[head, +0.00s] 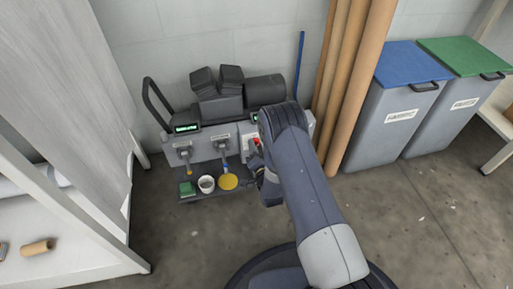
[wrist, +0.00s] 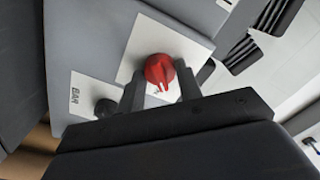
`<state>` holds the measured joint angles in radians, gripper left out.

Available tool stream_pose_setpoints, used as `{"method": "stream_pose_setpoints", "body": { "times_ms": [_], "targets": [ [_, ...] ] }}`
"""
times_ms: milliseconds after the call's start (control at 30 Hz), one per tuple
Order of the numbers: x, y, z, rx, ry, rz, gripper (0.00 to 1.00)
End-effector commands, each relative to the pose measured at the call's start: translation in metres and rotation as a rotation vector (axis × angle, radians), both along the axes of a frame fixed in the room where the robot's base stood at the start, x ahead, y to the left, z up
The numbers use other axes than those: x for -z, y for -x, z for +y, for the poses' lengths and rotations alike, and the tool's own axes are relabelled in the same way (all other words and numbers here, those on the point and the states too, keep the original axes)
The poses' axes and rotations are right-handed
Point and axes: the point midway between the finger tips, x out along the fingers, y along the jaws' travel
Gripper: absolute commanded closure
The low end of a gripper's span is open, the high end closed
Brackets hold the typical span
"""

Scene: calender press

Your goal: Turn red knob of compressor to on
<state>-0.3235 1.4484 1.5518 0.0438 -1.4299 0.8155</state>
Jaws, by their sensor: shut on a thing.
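The compressor (head: 207,136) stands against the back wall in the head view, a grey panelled unit with black parts on top. Its red knob (wrist: 159,71) sits on a white plate (wrist: 184,42) in the wrist view, with a pointer end toward the picture's bottom. The knob also shows as a small red spot in the head view (head: 256,142), just left of my arm. My gripper (wrist: 160,92) is shut on the red knob, with a dark finger on each side of it. My arm hides the right part of the panel in the head view.
A black gauge or knob (wrist: 105,107) by a BAR label (wrist: 80,96) is close to my gripper. Brown tubes (head: 345,90) and bins stand right. Floor (head: 420,220) is free at front right.

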Motion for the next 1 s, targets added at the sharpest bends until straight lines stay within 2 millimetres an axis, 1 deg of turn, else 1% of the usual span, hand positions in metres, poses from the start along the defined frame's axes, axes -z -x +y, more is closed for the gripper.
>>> {"method": "stream_pose_setpoints", "body": {
  "times_ms": [200,500,733,1000],
  "targets": [
    [0.0007,0.0004,-0.0002,0.001,-0.172,0.052,0.89],
    [0.0009,0.0004,-0.0004,0.001,-0.333,0.098,0.89],
    [0.0009,0.0005,-0.0005,0.001,-0.388,0.114,0.89],
    [0.0010,0.0005,-0.0005,0.001,-0.401,0.118,0.89]
  ]
}}
